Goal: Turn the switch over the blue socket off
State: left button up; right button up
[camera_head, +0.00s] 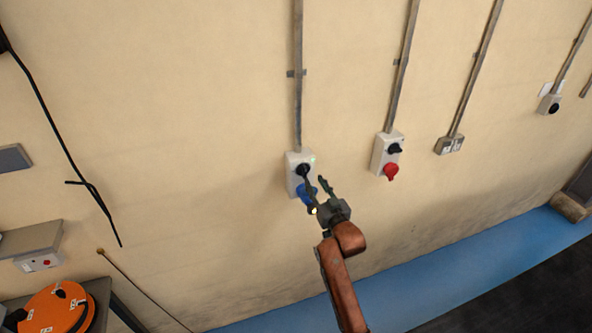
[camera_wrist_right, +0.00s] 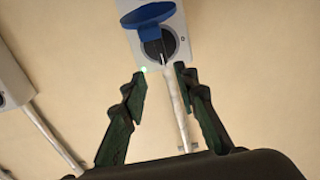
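The blue socket (camera_head: 304,190) sits low on a pale wall box (camera_head: 292,180), with the black rotary switch (camera_head: 302,169) above it. A small green light shows near the box's upper right corner. In the right wrist view the box appears upside down, with the blue socket cover (camera_wrist_right: 148,20) above the black switch (camera_wrist_right: 153,48). My right gripper (camera_head: 315,182) is in front of the box, one finger partly covering it. In the wrist view its fingers (camera_wrist_right: 160,77) are apart and empty, near the switch. Contact cannot be told. My left gripper is out of view.
A similar box with a red socket (camera_head: 391,172) is to the right, then a double outlet (camera_head: 449,145) and another switch box (camera_head: 549,104). Conduits (camera_head: 298,75) run up the wall. An orange reel (camera_head: 55,310) and a shelf (camera_head: 30,240) are at lower left.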

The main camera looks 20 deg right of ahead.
aim_at(306, 170)
jog(key=w+p, duration=0.1)
jog(key=w, duration=0.4)
jog(key=shift+w+a+r, duration=0.1)
jog(key=shift+w+a, duration=0.05)
jog(key=shift+w, duration=0.9)
jog(key=shift+c, duration=0.3)
grip_shut()
